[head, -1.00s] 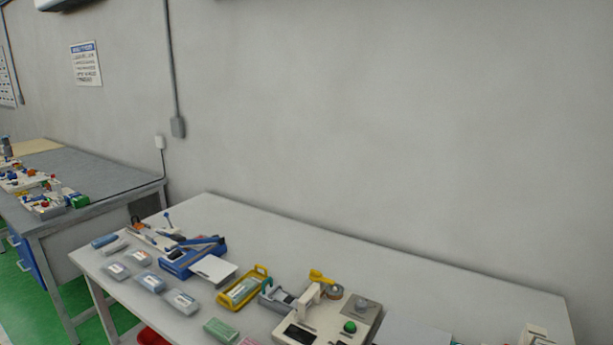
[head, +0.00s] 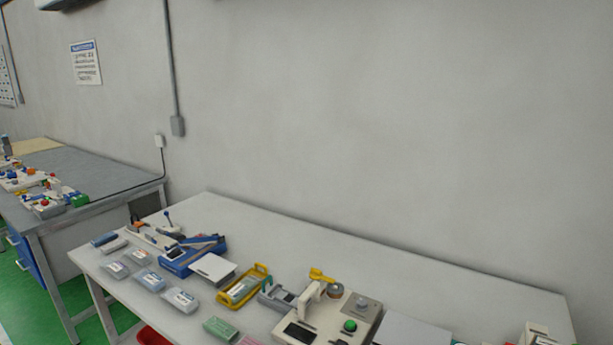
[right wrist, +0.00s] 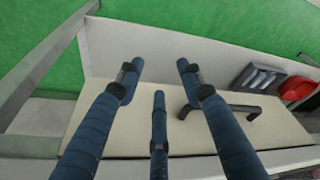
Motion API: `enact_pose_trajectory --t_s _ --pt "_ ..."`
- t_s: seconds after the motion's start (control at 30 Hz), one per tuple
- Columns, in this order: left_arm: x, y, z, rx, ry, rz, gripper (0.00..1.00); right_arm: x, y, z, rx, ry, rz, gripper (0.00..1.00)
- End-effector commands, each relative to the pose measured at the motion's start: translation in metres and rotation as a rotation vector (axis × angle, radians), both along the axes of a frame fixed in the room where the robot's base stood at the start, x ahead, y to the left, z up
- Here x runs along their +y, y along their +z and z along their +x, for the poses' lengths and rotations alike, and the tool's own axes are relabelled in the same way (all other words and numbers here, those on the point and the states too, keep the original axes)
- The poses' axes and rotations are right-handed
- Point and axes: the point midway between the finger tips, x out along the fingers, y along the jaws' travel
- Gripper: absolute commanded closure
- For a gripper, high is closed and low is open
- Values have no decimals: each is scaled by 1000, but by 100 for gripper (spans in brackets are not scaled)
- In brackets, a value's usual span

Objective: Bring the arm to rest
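My right gripper (right wrist: 160,80) shows in the right wrist view with its blue fingers spread apart and nothing between them. It is above a pale surface (right wrist: 110,120), with green floor beyond. Neither arm shows in the head view, so my left gripper is not in view. The head view shows a white worktable (head: 330,255) along the wall.
The table carries a blue device (head: 190,255), a yellow tray (head: 262,272), a machine with a green button (head: 335,315) and several small packs (head: 148,281). A second bench (head: 95,165) stands left. A red bin (head: 150,336) is below. The right wrist view shows a red item (right wrist: 298,90) and metal rails (right wrist: 50,55).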

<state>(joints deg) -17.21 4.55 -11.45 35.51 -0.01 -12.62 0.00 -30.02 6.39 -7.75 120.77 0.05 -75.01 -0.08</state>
Motion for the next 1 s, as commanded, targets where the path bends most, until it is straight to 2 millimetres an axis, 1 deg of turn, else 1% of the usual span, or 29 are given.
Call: enact_pose_trajectory --t_s 0.03,0.07,0.17,0.2,0.27,0.3,0.37,0.4,0.47,0.5,0.6,0.7,0.73,0.83,0.9,1.0 --pt "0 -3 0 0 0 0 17 0 -25 -3 15 1 -1 62" --pt "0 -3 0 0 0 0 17 0 -38 -4 21 2 -1 62" --pt "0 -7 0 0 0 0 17 0 -91 -12 42 5 -3 62" --pt "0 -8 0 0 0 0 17 -1 -115 -18 52 7 -4 62" --pt "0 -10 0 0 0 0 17 -2 -152 -30 68 10 -7 62" --pt "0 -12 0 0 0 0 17 -4 -175 -40 78 12 -8 62" --pt "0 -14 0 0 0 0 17 -6 -209 -58 93 15 -10 62" --pt "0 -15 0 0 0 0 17 -8 -230 -71 103 18 -11 62" --pt "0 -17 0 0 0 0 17 -12 -259 -94 118 22 -13 62" --pt "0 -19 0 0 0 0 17 -14 -275 -109 127 24 -14 62" --pt "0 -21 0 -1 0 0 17 -21 -307 -146 147 28 -17 62" --pt "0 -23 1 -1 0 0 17 -27 -327 -177 161 32 -19 62" --pt "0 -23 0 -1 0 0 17 -29 -331 -184 164 33 -20 62" --pt "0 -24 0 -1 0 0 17 -32 -338 -200 170 36 -22 62" --pt "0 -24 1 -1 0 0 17 -33 -340 -206 172 37 -22 62" --pt "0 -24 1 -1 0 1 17 -33 -341 -208 172 37 -22 62"
